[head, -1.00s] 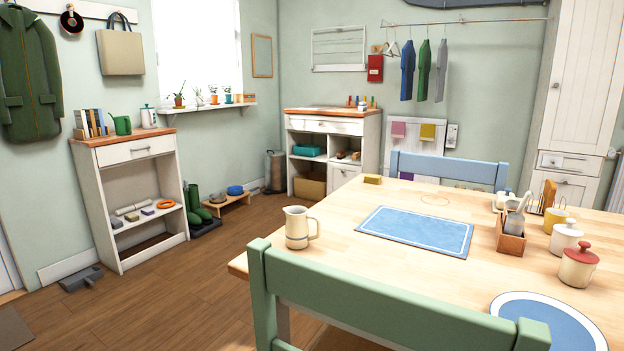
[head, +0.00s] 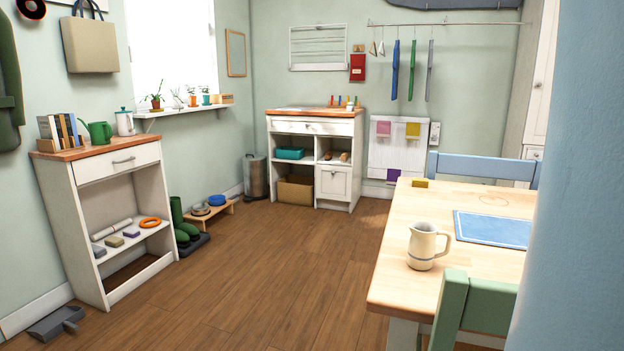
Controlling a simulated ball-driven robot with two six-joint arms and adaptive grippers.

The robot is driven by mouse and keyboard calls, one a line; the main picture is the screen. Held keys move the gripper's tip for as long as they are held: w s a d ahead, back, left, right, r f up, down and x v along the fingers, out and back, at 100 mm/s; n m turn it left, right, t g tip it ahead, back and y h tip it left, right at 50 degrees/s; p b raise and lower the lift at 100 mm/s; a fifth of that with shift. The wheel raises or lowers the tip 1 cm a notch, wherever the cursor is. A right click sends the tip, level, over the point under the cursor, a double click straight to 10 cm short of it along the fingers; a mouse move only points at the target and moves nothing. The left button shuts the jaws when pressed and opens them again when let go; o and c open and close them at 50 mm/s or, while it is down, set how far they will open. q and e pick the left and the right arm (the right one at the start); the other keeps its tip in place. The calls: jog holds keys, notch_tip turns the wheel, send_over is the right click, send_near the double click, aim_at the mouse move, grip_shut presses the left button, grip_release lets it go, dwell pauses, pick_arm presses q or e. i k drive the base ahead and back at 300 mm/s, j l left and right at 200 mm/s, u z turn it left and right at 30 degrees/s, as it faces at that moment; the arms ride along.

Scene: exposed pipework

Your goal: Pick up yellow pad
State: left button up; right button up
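A yellow pad (head: 413,129) is on the upper right of a white wall panel (head: 398,155) at the back, beside a pink pad (head: 383,128). A purple pad (head: 393,175) is lower on the same panel. A small yellow block (head: 419,183) also lies at the far left corner of the wooden table; I cannot tell what it is. Neither of my grippers is in view.
The table (head: 405,280), with a jug (head: 426,246) near its edge, stands at the right with chairs. A large blue surface (head: 575,200) close by hides the right side. Open wooden floor (head: 270,270) lies between the table and the left shelf unit (head: 100,215).

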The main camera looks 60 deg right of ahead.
aim_at(417, 182)
jog(key=i+z, duration=0.2)
jog(key=i, duration=0.3)
jog(key=i+j+z, duration=0.2)
jog(key=i, duration=0.25)
jog(key=i+l+z, duration=0.25)
jog(key=z, duration=0.2)
jog(key=i+l+z, duration=0.1)
jog(key=i+z, duration=0.75)
jog(key=i+j+z, duration=0.1)
jog(key=z, duration=0.35)
jog(key=i+j+z, duration=0.3)
jog(key=i+z, duration=0.15)
